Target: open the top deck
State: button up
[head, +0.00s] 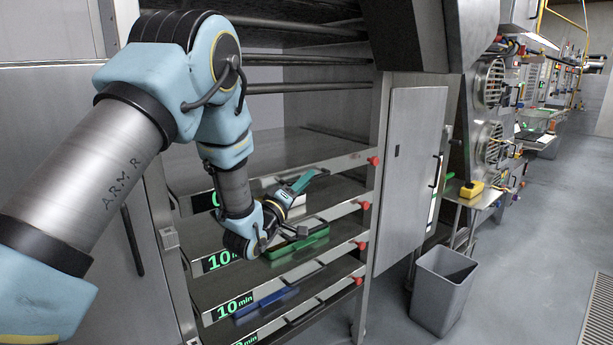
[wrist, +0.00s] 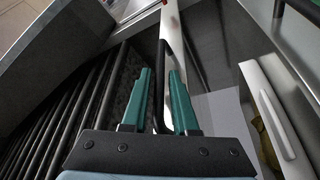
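The top deck (head: 345,161) is a metal shelf with a pale front rail, a red knob at its right end and a green display at its left, partly hidden by my arm. My gripper (head: 316,174) is at the front of this rail, right of its middle. In the wrist view my gripper (wrist: 161,72) has its two teal fingers apart, with a black bar handle (wrist: 160,58) between them. Gaps show beside the bar, so the fingers look open around it, not clamped. In the head view the handle is mostly hidden by my gripper.
Lower decks with "10 min" displays lie below; a green tray (head: 300,244) and a blue object (head: 265,303) are on them. A steel door panel (head: 412,180) stands to the right. A grey bin (head: 443,290) is on the floor, which is open farther right.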

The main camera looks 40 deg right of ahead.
jog(key=shift+w+d+r, duration=0.1)
jog(key=shift+w+d, duration=0.05)
jog(key=shift+d, duration=0.45)
grip_shut()
dwell(1.1)
